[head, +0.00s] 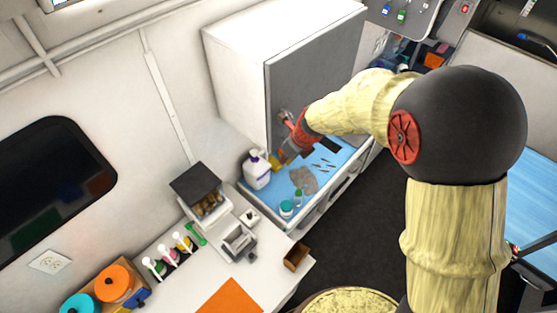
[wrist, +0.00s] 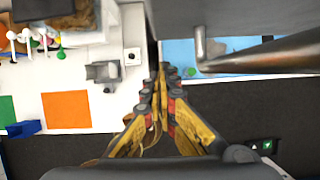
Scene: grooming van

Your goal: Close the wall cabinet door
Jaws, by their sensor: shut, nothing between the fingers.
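The white wall cabinet (head: 232,62) hangs on the wall in the upper middle of the head view. Its grey door (head: 318,72) covers the front; I cannot tell whether it sits flush or slightly ajar. In the wrist view the grey door panel (wrist: 250,12) spans the top right, with a metal handle (wrist: 203,52) below it. My gripper (head: 277,160) is at the door's lower left edge, above the blue counter. In the wrist view my gripper (wrist: 162,82) is shut and empty, left of the handle. Contact with the door cannot be told.
A blue mat (head: 322,182) with grooming tools lies below the cabinet. A white pump bottle (head: 257,172) stands near my gripper. A black-topped box (head: 197,182), a brown box (head: 297,255) and an orange mat (head: 230,298) are on the counter. Dark floor (head: 350,240) is open to the right.

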